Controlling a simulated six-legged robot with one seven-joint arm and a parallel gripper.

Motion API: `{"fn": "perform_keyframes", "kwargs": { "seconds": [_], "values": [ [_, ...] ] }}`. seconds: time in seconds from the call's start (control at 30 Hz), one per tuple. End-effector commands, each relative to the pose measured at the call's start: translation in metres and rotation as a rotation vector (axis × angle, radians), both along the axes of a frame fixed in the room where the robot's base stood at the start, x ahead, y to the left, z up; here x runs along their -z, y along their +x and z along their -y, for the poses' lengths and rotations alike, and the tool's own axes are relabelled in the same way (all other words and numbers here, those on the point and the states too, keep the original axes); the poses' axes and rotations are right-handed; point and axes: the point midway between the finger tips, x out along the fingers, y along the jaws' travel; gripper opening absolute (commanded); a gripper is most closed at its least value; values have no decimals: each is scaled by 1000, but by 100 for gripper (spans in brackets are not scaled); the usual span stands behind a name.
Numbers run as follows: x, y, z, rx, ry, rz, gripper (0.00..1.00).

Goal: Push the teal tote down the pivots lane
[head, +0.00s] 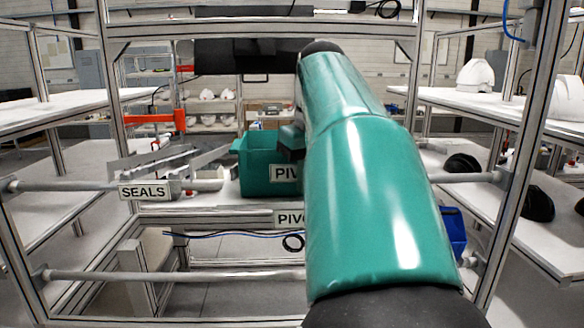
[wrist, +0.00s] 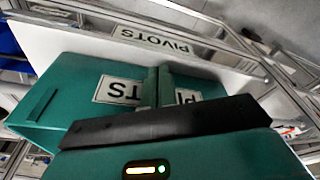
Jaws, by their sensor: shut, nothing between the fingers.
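The teal tote (head: 254,172) stands upright on a white lane surface in the head view, its right side hidden behind my arm. Its white label is partly covered. In the wrist view the tote (wrist: 82,76) fills the left and middle, with its label upside down. My gripper (wrist: 156,78) is shut and empty, its fingers in front of the tote's labelled face; whether they touch it I cannot tell. In the head view my arm hides most of the gripper. A PIVOTS sign (head: 289,218) is on the rack's front edge below the tote, and it also shows in the wrist view (wrist: 150,39).
A SEALS sign (head: 143,191) marks the lane to the left, where grey metal rails (head: 170,160) lie. Rack posts and crossbars frame the space. A red-orange object (head: 160,118) is at back left. A blue bin (head: 453,230) sits low at right. Side tables hold helmet shells (head: 476,76).

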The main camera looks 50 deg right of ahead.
Motion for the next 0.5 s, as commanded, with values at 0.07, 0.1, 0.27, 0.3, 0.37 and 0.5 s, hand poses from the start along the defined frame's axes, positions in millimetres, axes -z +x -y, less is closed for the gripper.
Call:
{"fn": "perform_keyframes", "kwargs": {
  "seconds": [0.07,0.1,0.27,0.3,0.37,0.5],
  "values": [
    [0,3,4,2,0,-1,0],
    [0,4,6,3,-1,-1,0],
    [0,10,12,2,-1,-1,0],
    [0,11,14,1,-1,-2,0],
    [0,13,16,2,-1,-1,0],
    [0,18,22,3,-1,-1,0]
  ]
}}
